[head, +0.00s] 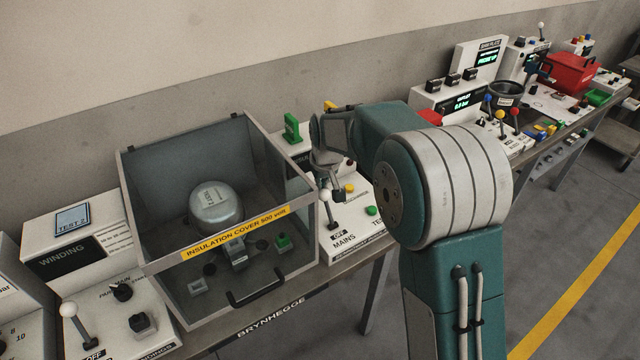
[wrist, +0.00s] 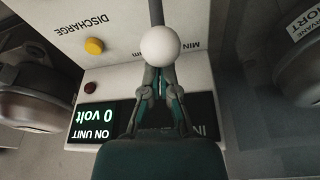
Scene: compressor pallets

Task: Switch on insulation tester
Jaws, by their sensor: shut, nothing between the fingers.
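The insulation tester (head: 345,235) is a white unit with a sloped panel, right of the clear-walled cover. Its mains lever (head: 331,215) has a white ball knob (head: 325,195) and stands above a plate reading OFF and MAINS. In the wrist view the knob (wrist: 159,46) is just beyond my fingertips, and the display (wrist: 95,117) reads 0 volt. A yellow button (wrist: 94,46) is beside the word DISCHARGE. My gripper (head: 325,172) is shut and empty, right by the knob; it also shows in the wrist view (wrist: 160,75). I cannot tell whether it touches the knob.
The insulation cover box (head: 235,225) stands close on the left with a round compressor (head: 215,205) inside. A green button (head: 372,211) is on the tester's right side. Further left is a winding tester (head: 75,250) with its own lever. More equipment lines the bench at right.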

